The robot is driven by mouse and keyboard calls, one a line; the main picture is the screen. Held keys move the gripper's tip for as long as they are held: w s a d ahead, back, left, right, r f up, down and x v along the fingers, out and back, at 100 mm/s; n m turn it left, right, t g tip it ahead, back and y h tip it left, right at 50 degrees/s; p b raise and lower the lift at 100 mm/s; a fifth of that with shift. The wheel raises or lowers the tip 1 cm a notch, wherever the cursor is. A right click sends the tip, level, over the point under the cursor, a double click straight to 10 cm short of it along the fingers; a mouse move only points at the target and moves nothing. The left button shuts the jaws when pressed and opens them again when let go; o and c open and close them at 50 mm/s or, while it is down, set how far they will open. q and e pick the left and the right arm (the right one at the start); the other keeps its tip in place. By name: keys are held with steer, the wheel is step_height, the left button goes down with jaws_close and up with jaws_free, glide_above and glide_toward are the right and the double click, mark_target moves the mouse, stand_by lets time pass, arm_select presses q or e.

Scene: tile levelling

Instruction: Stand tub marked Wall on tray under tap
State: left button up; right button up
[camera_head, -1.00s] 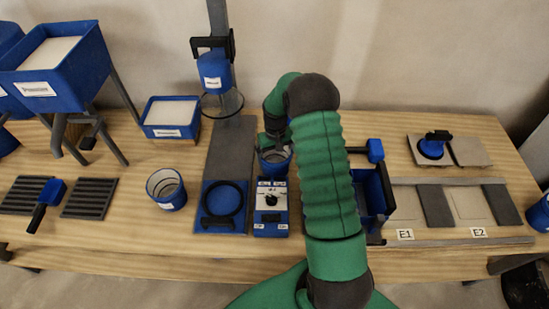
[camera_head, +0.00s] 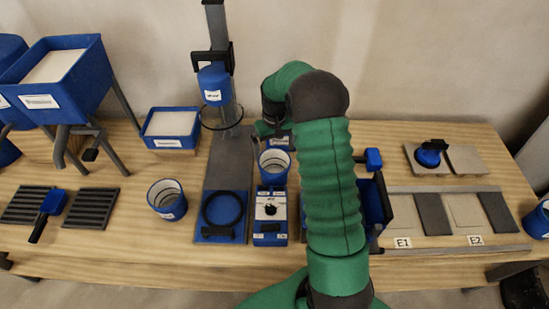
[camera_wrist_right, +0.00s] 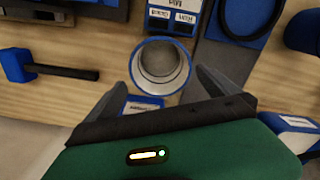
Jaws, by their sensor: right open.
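A blue tub (camera_head: 274,163) with a grey inside stands behind a small control box; its label is hidden in the head view. In the right wrist view this tub (camera_wrist_right: 161,66) is seen from above, between the open fingers of my right gripper (camera_wrist_right: 168,62). My right gripper (camera_head: 272,130) is behind the tub in the head view, partly hidden by my arm. A second blue tub (camera_head: 167,200) stands to the left; its label is too small to read. Slatted grey trays (camera_head: 90,208) lie at the left, in front of a hopper with a black tap (camera_head: 90,154). My left gripper is out of view.
A blue box (camera_head: 171,127) is at the back left. Bare table lies around the second tub.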

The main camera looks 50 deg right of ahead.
steer(key=s+a+r+n+t, duration=0.1)
steer(key=a+r+n, duration=0.25)
steer(key=a, duration=1.35)
steer(key=s+a+n+t, duration=0.2)
steer(key=s+a, duration=0.7)
steer(key=a, duration=0.4)
steer(key=w+a+f+m+t, duration=0.1)
steer(key=w+f+m+t, duration=0.15)
steer(key=w, duration=0.35)
steer(key=m+g+h+b, duration=0.1)
steer(key=m+h+b, duration=0.1)
steer(key=m+h, duration=1.05)
glide_toward(280, 157)
steer(key=shift+n+h, duration=0.25)
steer(key=x, duration=0.2)
steer(key=b+x, duration=0.1)
steer(key=x, duration=0.1)
steer(key=shift+w+d+f, duration=0.1)
steer(key=shift+w+f, duration=0.2)
steer(key=shift+f, duration=0.05)
steer(key=shift+d, duration=0.25)
steer(key=shift+a, duration=0.1)
steer(key=c, duration=1.7)
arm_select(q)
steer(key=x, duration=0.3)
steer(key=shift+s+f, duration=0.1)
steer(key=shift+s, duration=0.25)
arm_select(e)
steer(key=shift+r, duration=0.1)
